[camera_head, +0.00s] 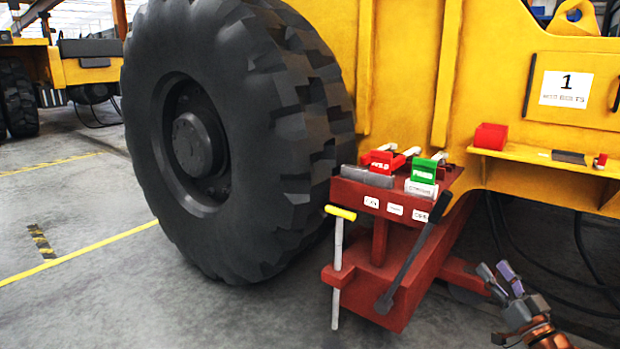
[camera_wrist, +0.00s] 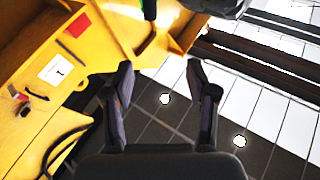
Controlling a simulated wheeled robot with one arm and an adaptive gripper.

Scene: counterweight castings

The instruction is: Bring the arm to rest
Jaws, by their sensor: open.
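My gripper (camera_head: 497,277) is at the lower right of the head view, in front of the dark hoses and to the right of the red stand. Its two fingers are apart with nothing between them. In the wrist view my gripper (camera_wrist: 160,90) is also open and empty, its fingers spread against the distant ceiling and the yellow machine. It touches nothing that I can see. Part of my arm shows below it at the bottom edge of the head view.
A red stand (camera_head: 385,290) holds red and green labelled holders. A yellow-topped bar (camera_head: 338,262) stands at its front. A huge tyre (camera_head: 230,140) fills the left. A yellow shelf (camera_head: 550,160) carries a red box (camera_head: 490,136). Floor at left is clear.

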